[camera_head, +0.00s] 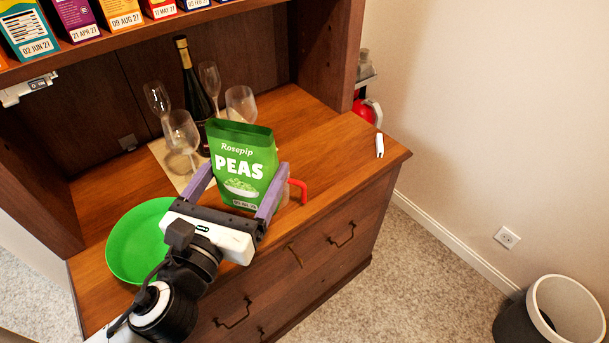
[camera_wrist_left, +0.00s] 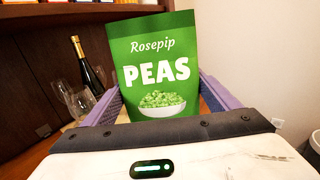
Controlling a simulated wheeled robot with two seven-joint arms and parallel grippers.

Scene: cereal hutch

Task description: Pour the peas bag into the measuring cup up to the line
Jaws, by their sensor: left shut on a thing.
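A green peas bag (camera_head: 241,165) labelled "Rosepip PEAS" stands upright between the purple fingers of my left gripper (camera_head: 236,190), which is shut on its sides. The bag also shows in the left wrist view (camera_wrist_left: 158,70), upright and facing the camera, with the left gripper's fingers (camera_wrist_left: 160,98) on both sides. The measuring cup is mostly hidden behind the bag and gripper; its red handle (camera_head: 300,190) shows just right of the right finger. The cup's line and contents cannot be seen. My right gripper is not in view.
A green plate (camera_head: 137,240) lies at the left of the wooden counter (camera_head: 335,150). A dark bottle (camera_head: 190,85) and several glasses (camera_head: 181,131) stand behind the bag. A small white object (camera_head: 379,145) lies near the right edge. Boxes line the shelf above (camera_head: 120,12).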

